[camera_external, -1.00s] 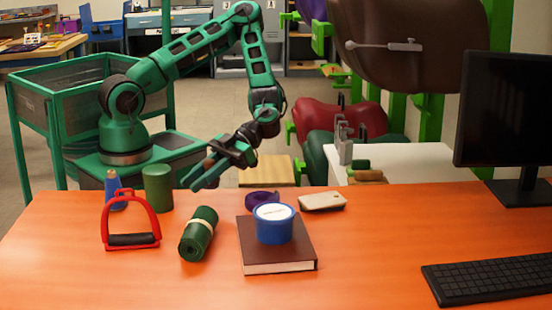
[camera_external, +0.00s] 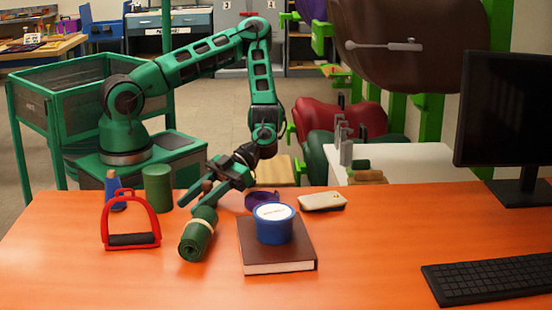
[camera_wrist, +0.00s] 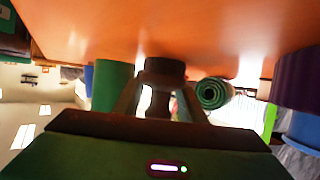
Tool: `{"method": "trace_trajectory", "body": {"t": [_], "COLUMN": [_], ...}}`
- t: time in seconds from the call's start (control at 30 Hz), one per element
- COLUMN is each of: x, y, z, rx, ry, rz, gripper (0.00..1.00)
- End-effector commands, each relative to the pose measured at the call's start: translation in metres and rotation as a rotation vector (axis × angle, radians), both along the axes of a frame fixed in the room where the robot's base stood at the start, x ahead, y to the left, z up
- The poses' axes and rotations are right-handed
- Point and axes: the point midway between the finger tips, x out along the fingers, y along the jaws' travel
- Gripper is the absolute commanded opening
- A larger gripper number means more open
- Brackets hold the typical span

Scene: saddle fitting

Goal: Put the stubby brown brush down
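The stubby brown brush (camera_wrist: 161,72) shows in the wrist view as a dark brown, round-ended piece between the fingers of my gripper (camera_wrist: 160,98). The fingers are closed around it. In the external view my gripper (camera_external: 204,191) hangs low over the back part of the orange table (camera_external: 130,280), just behind and above the green roll. There the brush is small and mostly hidden by the fingers. I cannot tell whether it touches the table.
The green roll (camera_external: 194,242) lies close in front of my gripper. A green cylinder (camera_external: 157,188), blue spool (camera_external: 113,190) and red stirrup (camera_external: 131,241) stand left. Purple tape (camera_external: 262,199), a book (camera_external: 290,256) with a blue tub (camera_external: 273,230), and a phone (camera_external: 322,201) are right.

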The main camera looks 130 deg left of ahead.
Motion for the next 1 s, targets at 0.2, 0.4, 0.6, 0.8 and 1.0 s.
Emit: {"method": "trace_trajectory", "body": {"t": [0.2,0.4,0.6,0.8,1.0], "x": [0.000,0.001,0.004,0.007,0.009], "y": [0.000,0.004,0.032,0.070,0.098], "z": [0.000,0.003,0.013,0.029,0.041], "rx": [0.000,0.001,0.004,0.003,0.001], "ry": [0.000,-0.001,-0.002,-0.001,0.000], "rz": [0.000,0.002,0.004,0.004,0.002], "gripper": [0.42,0.42,0.42,0.42,0.42]}}
